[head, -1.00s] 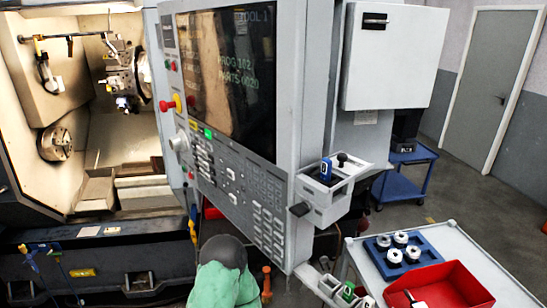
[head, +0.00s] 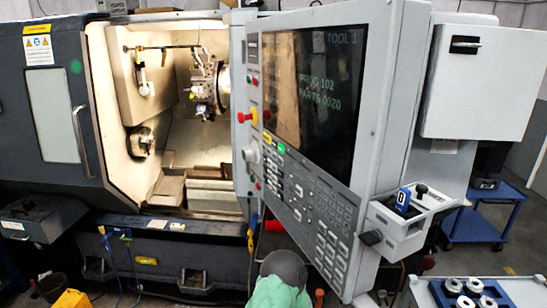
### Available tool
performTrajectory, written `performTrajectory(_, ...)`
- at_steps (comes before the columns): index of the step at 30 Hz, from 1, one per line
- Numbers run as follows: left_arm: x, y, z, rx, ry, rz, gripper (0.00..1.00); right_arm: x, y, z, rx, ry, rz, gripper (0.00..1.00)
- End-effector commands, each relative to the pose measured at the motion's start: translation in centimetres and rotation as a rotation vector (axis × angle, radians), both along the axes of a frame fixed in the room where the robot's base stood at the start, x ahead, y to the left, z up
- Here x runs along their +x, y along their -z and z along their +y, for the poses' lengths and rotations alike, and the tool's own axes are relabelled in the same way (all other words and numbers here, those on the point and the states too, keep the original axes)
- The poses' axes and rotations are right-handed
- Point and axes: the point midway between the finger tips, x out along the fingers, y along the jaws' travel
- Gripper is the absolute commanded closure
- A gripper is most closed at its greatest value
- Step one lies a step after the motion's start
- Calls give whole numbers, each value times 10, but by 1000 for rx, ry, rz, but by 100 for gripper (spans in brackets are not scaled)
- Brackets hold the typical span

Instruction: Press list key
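The machine's control panel (head: 385,130) stands upright in the middle of the head view, turned at an angle. Its dark screen (head: 325,95) shows green text reading TOOL 1, PROG 102 and PARTS 0020. Below the screen is a keypad (head: 310,210) with several rows of pale keys. Their labels are too small to read, so I cannot tell which one is the list key. A lit green key (head: 281,149) and a yellow key (head: 267,138) sit at the keypad's upper left. Neither of my grippers is in view.
A red knob (head: 243,117) and a grey dial (head: 250,153) are on the panel's left edge. A box shelf (head: 405,225) juts out at its lower right. A grey rounded object with green below (head: 283,268) stands low before the panel. The lathe (head: 60,110) is open at left.

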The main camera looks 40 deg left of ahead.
Motion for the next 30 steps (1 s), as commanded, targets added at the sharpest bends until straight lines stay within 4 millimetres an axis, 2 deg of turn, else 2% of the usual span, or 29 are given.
performTrajectory(1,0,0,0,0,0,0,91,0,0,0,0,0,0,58)
performTrajectory(2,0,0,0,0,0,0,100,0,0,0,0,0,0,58)
performTrajectory(3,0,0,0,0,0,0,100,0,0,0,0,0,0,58)
performTrajectory(30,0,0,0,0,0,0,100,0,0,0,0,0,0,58)
